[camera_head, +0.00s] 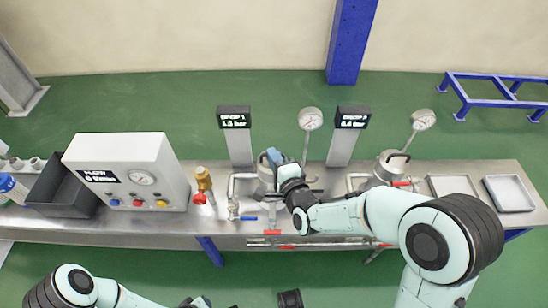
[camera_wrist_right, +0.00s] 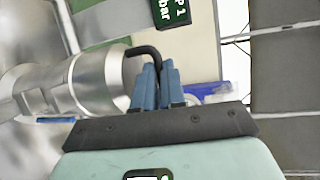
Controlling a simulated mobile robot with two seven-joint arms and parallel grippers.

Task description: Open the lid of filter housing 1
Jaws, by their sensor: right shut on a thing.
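In the right wrist view the housing's metal body (camera_wrist_right: 95,85) fills the left side. A black curved handle (camera_wrist_right: 150,52) reaches from it to the blue fingers of my right gripper (camera_wrist_right: 158,72), which are shut on it. I cannot tell whether the lid is raised. My left gripper (camera_head: 197,302) shows only in part at the bottom edge; its jaws are unclear.
A second filter housing (camera_head: 384,172) with a gauge stands to the right, near my right forearm. Display posts (camera_head: 234,118) (camera_head: 352,118) rise behind the bench. A white control box (camera_head: 130,170) and a dark bin (camera_head: 62,192) stand left. Trays (camera_head: 510,193) lie at the right end.

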